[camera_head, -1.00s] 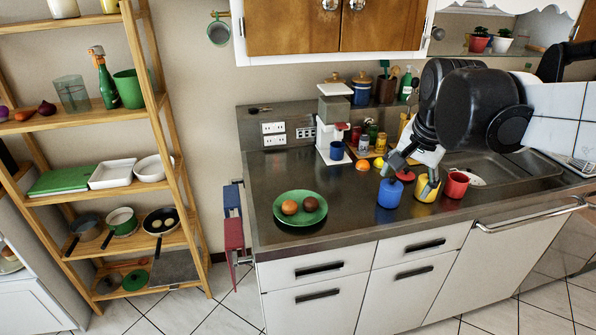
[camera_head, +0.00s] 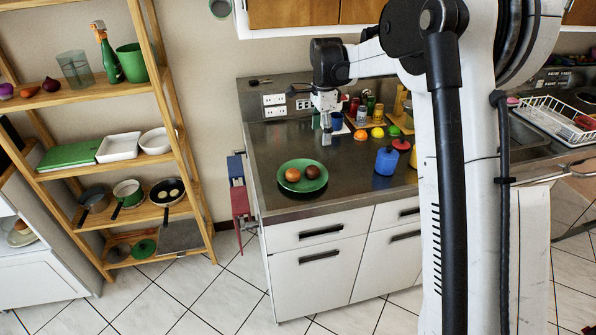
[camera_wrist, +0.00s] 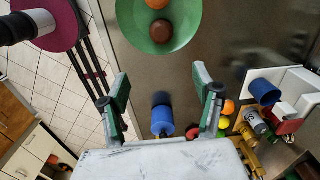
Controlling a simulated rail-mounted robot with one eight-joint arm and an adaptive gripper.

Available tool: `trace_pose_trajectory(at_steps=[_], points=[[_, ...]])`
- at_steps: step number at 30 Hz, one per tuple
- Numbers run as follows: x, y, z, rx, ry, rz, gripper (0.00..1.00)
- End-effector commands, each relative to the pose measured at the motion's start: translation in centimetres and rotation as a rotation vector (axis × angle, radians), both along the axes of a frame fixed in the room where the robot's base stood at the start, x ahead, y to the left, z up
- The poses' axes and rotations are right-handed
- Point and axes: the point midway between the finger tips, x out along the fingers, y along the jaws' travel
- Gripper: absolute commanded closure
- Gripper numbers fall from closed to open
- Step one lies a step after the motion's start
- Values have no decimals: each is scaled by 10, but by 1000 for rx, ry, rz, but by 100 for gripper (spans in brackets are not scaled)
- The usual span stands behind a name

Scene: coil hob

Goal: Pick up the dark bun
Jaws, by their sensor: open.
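The dark bun (camera_head: 312,171) lies on the right side of a green plate (camera_head: 291,187) on the steel counter, beside a lighter orange-brown bun (camera_head: 292,174). In the wrist view the dark bun (camera_wrist: 161,31) is at the top, on the green plate (camera_wrist: 190,42), with the lighter bun (camera_wrist: 157,3) cut by the frame edge. My gripper (camera_head: 326,137) hangs over the counter, behind and to the right of the plate. In the wrist view its two fingers (camera_wrist: 160,86) are wide apart, with nothing between them touching.
A blue canister (camera_head: 386,161) stands right of the plate. Behind are a coffee machine, jars, and an orange (camera_head: 360,134) and lemon (camera_head: 377,132). The counter between plate and blue canister is clear. A wooden shelf (camera_head: 160,90) stands at the left.

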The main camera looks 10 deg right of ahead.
Motion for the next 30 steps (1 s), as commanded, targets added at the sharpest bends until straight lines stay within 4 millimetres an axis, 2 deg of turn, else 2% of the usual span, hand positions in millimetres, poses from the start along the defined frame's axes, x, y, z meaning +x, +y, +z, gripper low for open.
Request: trace_pose_trajectory(at_steps=[3,10,21,30], points=[[10,-1,-11,1,18,-44,37],[14,-1,-30,1,28,-66,37],[14,0,-91,1,27,-65,37],[12,2,-111,1,27,-64,37]])
